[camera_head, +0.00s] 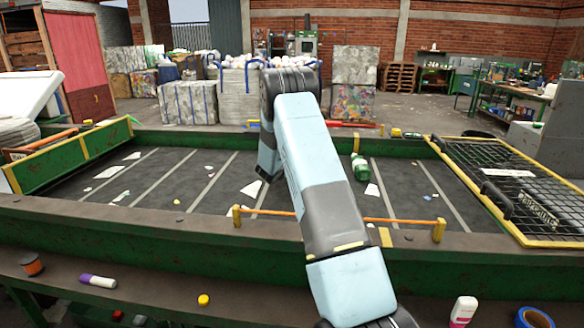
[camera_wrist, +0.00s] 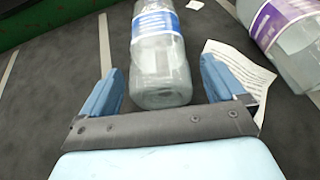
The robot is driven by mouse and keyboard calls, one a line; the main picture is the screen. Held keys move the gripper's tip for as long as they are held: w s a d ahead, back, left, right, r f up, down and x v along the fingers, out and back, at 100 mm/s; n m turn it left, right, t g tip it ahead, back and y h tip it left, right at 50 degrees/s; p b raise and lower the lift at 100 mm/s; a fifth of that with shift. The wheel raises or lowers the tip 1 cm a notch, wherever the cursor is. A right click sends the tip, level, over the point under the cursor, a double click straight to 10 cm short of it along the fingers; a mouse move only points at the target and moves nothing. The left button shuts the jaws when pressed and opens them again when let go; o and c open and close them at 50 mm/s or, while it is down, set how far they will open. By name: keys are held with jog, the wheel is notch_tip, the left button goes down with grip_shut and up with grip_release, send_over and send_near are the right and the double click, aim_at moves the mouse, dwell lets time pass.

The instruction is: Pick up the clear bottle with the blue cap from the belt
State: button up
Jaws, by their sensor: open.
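A clear bottle with a blue and white label (camera_wrist: 160,60) lies on the belt in the wrist view, its rounded base toward me. Its neck and cap are beyond the top edge, so the cap's colour is hidden. My gripper (camera_wrist: 161,68) is open, with one blue finger on each side of the bottle's base end. I cannot tell whether the fingers touch it. A second clear bottle with a purple label (camera_wrist: 290,35) lies at the upper right, outside the right finger. In the head view my arm hides this part of the belt.
A white paper sheet (camera_wrist: 238,72) lies on the belt beside the right finger. In the head view a green bottle (camera_head: 361,169) lies right of my arm. An orange rail (camera_head: 400,221) runs along the belt's near side; a yellow-framed mesh (camera_head: 520,187) covers the right end.

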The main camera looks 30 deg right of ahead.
jog(key=shift+x, duration=0.95)
jog(key=c, duration=1)
